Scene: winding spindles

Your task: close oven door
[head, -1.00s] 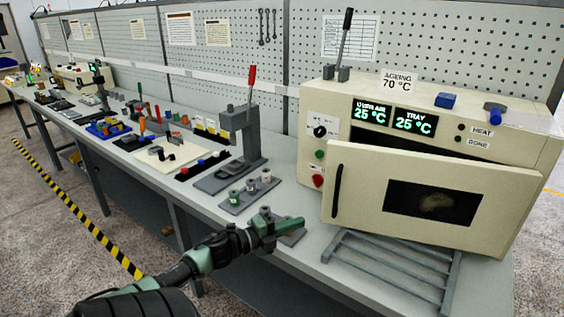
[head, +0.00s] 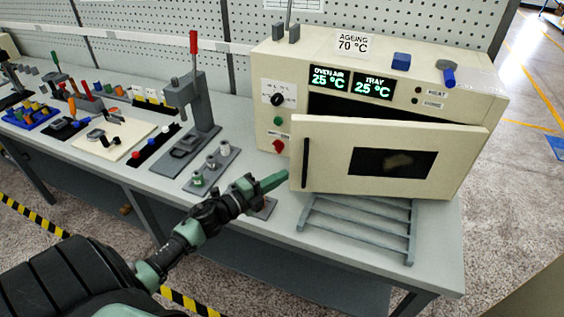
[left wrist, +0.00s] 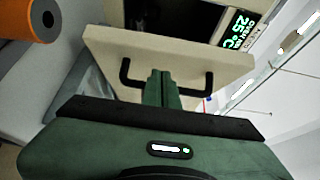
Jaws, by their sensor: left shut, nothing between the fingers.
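The oven (head: 268,100) is a cream box at the right of the bench in the head view. Its door (head: 325,155) stands partly open, with a dark gap above it and a dark window. A black handle (head: 306,163) is upright at the door's left side. My left gripper (head: 278,180) is shut and empty, its green fingers just left of the door's handle side. In the left wrist view the fingers (left wrist: 161,82) point at the door (left wrist: 110,50), across the black handle (left wrist: 126,78). I cannot tell whether they touch it. My right gripper is not in view.
A grey rack (head: 360,228) lies on the bench below the door. A small plate with cylinders (head: 212,165) and a lever press (head: 193,120) stand left of the oven. A blue block (head: 401,60) sits on the oven top. The bench's front right corner is clear.

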